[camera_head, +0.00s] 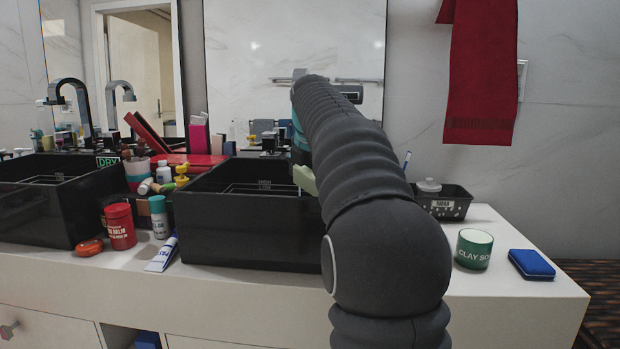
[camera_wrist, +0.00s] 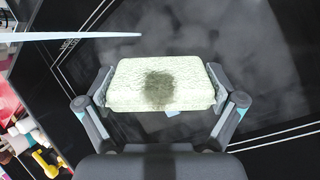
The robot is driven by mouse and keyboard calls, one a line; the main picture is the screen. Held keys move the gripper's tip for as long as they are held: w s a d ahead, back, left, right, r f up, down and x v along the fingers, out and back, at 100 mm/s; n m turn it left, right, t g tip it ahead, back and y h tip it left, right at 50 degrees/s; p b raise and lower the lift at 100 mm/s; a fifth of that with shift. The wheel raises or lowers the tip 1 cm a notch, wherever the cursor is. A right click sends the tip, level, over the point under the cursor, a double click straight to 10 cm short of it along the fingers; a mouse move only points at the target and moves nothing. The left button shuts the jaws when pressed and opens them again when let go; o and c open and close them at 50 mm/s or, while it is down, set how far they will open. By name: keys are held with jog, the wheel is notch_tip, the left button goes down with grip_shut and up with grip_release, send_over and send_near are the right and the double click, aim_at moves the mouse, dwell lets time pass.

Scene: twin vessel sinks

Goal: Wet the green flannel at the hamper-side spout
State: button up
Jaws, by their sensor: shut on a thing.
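The green flannel (camera_wrist: 160,85) is a pale green folded block with a dark wet-looking patch in its middle. My gripper (camera_wrist: 160,88) is shut on it, one finger at each short end. In the head view the flannel (camera_head: 306,180) shows as a pale edge beside my arm, over the right black vessel sink (camera_head: 245,230). A thin whitish streak (camera_wrist: 90,36), possibly water, ends beyond the flannel in the wrist view, apart from it. The right sink's spout is mostly hidden behind my arm. The left sink's dark spout (camera_head: 72,92) is in plain view.
The left black sink (camera_head: 30,210) carries a DRY label (camera_head: 107,161). Bottles, a red tin (camera_head: 120,226) and a tube (camera_head: 162,253) crowd between the sinks. Right of my arm stand a black basket (camera_head: 443,205), a green jar (camera_head: 473,249) and a blue box (camera_head: 531,264).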

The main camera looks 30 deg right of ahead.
aim_at(311, 176)
jog(key=shift+w+d+f+p, duration=0.1)
jog(key=shift+w+d+p, duration=0.3)
jog(key=shift+w+p, duration=0.35)
jog(key=shift+w+d+f+p, duration=0.1)
jog(key=shift+w+d+p, duration=0.3)
jog(key=shift+w, duration=0.5)
jog(key=shift+w+d+f, duration=0.2)
jog(key=shift+w+d, duration=0.05)
jog(key=shift+w, duration=0.25)
jog(key=shift+w+d+f, duration=0.2)
jog(key=shift+w, duration=0.3)
jog(key=shift+s, duration=0.1)
jog(key=shift+s+a+b, duration=0.55)
jog(key=shift+s+b, duration=0.15)
jog(key=shift+s, duration=0.5)
jog(key=shift+s+a+b, duration=0.6)
jog(key=shift+s+b, duration=0.15)
jog(key=shift+s, duration=0.4)
jog(key=shift+s+a+b, duration=0.55)
jog(key=shift+s+b, duration=0.15)
jog(key=shift+s, duration=0.5)
jog(key=shift+s+a+r+p, duration=0.3)
jog(key=shift+s+a+r, duration=0.05)
jog(key=shift+s+r, duration=0.35)
jog(key=shift+s+a+r+p, duration=0.3)
jog(key=shift+s+a+r, duration=0.1)
jog(key=shift+s+r, duration=0.35)
jog(key=shift+s+a+r+p, duration=0.35)
jog(key=shift+s+r, duration=0.2)
jog(key=shift+s, duration=0.25)
